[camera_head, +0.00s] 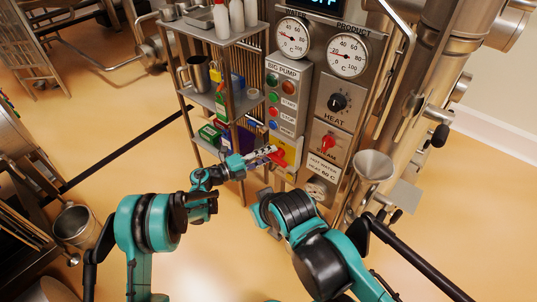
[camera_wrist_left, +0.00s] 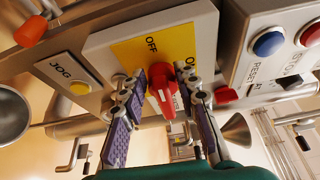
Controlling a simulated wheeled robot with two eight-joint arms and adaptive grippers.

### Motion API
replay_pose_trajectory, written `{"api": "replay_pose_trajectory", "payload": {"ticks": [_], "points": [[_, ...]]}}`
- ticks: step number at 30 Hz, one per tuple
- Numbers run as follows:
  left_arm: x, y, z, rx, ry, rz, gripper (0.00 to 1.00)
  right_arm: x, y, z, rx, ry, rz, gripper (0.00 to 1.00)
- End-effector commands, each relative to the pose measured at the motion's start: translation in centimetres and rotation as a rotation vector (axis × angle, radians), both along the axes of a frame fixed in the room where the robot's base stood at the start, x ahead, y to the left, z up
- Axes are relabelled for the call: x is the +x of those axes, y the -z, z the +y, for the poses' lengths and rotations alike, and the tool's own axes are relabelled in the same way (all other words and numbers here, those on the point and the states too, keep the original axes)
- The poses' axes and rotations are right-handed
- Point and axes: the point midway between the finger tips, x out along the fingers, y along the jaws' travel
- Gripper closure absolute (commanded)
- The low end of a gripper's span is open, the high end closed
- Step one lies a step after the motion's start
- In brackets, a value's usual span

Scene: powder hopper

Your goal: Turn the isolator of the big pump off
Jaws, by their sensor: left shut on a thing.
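The big pump's isolator is a red handle (camera_head: 278,157) on a yellow plate (camera_head: 290,147) at the foot of the BIG PUMP panel (camera_head: 287,95). In the left wrist view, the red handle (camera_wrist_left: 163,93) sits below the OFF and ON marks on the yellow plate (camera_wrist_left: 134,52). My left gripper (camera_head: 268,153) is at the handle. Its two fingers (camera_wrist_left: 162,76) are on either side of the handle and shut on it. The handle's exact angle is hard to tell.
A steel shelf rack (camera_head: 228,105) with bottles and boxes stands just left of the panel. A HEAT dial (camera_head: 338,102) and a red STEAM handle (camera_head: 328,142) are to the right. A steel funnel (camera_head: 374,164) stands further right.

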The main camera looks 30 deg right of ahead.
Motion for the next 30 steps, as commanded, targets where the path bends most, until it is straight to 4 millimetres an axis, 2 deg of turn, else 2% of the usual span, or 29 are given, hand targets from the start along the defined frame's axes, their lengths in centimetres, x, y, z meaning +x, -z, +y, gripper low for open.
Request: {"api": "replay_pose_trajectory", "payload": {"ticks": [21, 22, 30], "points": [[-0.04, 0.27, -0.01, -0.027, 0.001, 0.068, 0.98, 0.0, 0.01, 0.0, 0.0, 0.0, 0.0, 1.0], [-0.04, 0.27, -0.01, -0.027, 0.001, 0.068, 0.64, 0.0, 0.01, 0.0, 0.0, 0.0, 0.0, 1.0], [-0.01, 0.23, 0.02, -0.027, 0.0, 0.067, 0.64, 0.0, 0.01, 0.0, 0.0, 0.0, 0.0, 1.0]]}}
